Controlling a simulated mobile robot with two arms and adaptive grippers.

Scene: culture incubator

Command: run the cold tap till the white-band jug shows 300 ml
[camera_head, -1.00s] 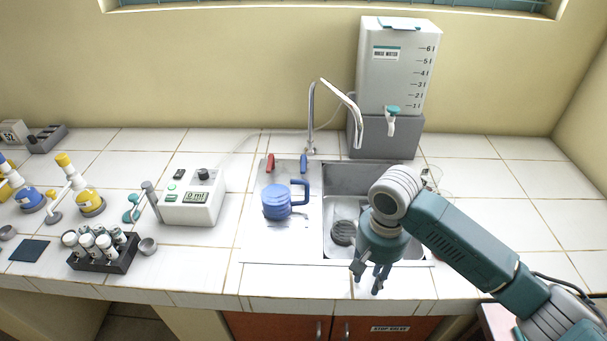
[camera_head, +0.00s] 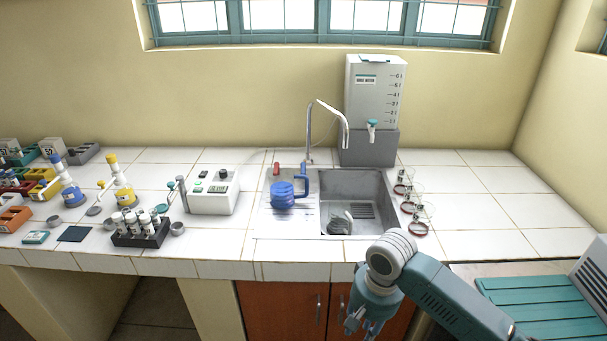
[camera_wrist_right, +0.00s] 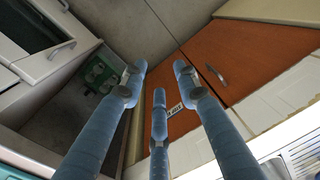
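A blue jug (camera_head: 282,196) with a handle on its right stands on the drainboard left of the sink basin. I cannot make out a white band or a level on it. The tap (camera_head: 310,128) has a tall curved spout reaching over the basin (camera_head: 375,190). A blue lever (camera_head: 303,168), partly behind the jug's handle, and a red lever (camera_head: 276,169) stand at the tap's base. My right gripper (camera_head: 362,326) is low in front of the counter, well away from jug and tap. In the right wrist view its fingers (camera_wrist_right: 160,88) are spread and empty. My left gripper is not in view.
A water tank (camera_head: 374,95) on a grey block stands behind the sink. Several glasses (camera_head: 415,205) stand right of the basin. A meter box (camera_head: 213,192) and a tube rack (camera_head: 140,233) are to the left. Cupboard doors (camera_head: 280,310) are below the counter.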

